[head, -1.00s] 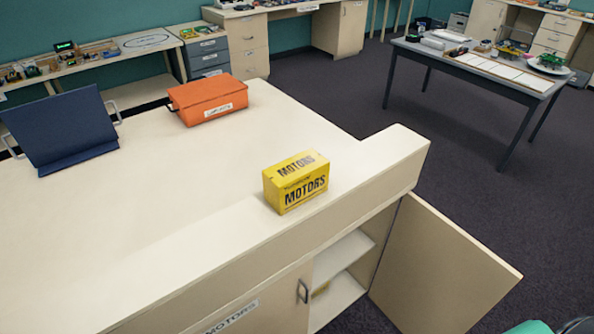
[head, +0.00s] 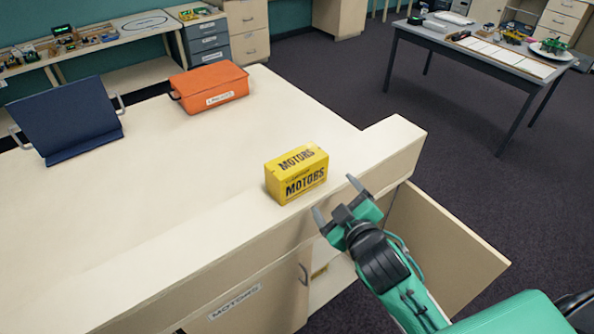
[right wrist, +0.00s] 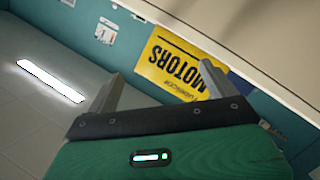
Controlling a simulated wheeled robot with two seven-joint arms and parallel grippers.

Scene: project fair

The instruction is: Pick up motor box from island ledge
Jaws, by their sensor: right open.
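The yellow motor box (head: 297,174), with black MOTORS lettering, sits upright on the raised ledge (head: 215,232) of the island. My right gripper (head: 334,200) is open and empty, just right of and in front of the box, its fingers pointing toward it without touching. In the right wrist view the box (right wrist: 178,66) lies beyond the open fingers (right wrist: 162,82), nearer the right one. My left gripper is not in view.
An orange case (head: 209,87) and a dark blue folder-like stand (head: 66,118) are on the island top. A cabinet door (head: 440,240) hangs open below the ledge at right. A grey table (head: 480,62) stands farther back. The ledge around the box is clear.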

